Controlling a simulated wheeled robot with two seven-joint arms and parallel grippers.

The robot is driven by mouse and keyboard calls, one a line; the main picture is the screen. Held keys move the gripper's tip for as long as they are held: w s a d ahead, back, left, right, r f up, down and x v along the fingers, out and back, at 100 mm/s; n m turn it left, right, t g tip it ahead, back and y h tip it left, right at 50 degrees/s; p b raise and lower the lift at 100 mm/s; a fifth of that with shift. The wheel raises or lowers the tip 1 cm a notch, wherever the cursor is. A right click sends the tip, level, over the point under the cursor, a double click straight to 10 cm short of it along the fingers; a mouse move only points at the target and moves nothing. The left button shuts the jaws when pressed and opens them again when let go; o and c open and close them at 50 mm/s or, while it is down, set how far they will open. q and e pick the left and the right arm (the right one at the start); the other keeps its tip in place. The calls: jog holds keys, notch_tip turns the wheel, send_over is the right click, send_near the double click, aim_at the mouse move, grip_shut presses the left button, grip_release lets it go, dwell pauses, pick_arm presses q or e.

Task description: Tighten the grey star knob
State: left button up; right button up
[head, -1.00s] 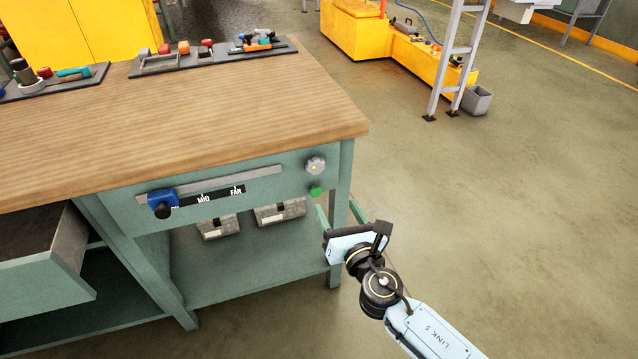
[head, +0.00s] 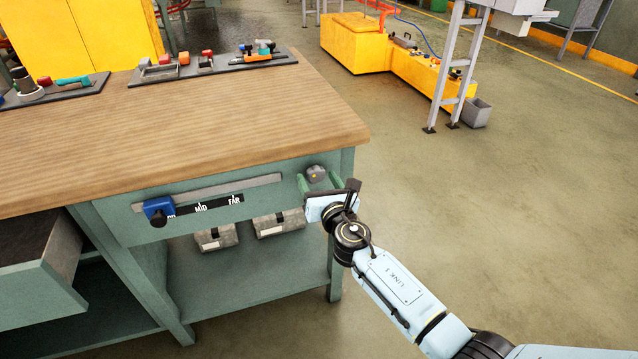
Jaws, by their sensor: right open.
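The grey star knob (head: 316,174) is on the front panel of the workbench, near its right end. My right gripper (head: 318,181) is open, with its green fingers at the knob, one to the left and one to the right of it. I cannot tell whether the fingers touch the knob. The gripper body hides the panel just below the knob, including the green button. My left gripper is not in the head view.
A blue slider (head: 159,209) sits at the left end of a rail marked MID and FAR. The wooden bench top (head: 220,120) overhangs the panel above the knob. An open drawer (head: 40,270) sticks out at the lower left.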

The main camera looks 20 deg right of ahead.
jog(key=c, duration=1)
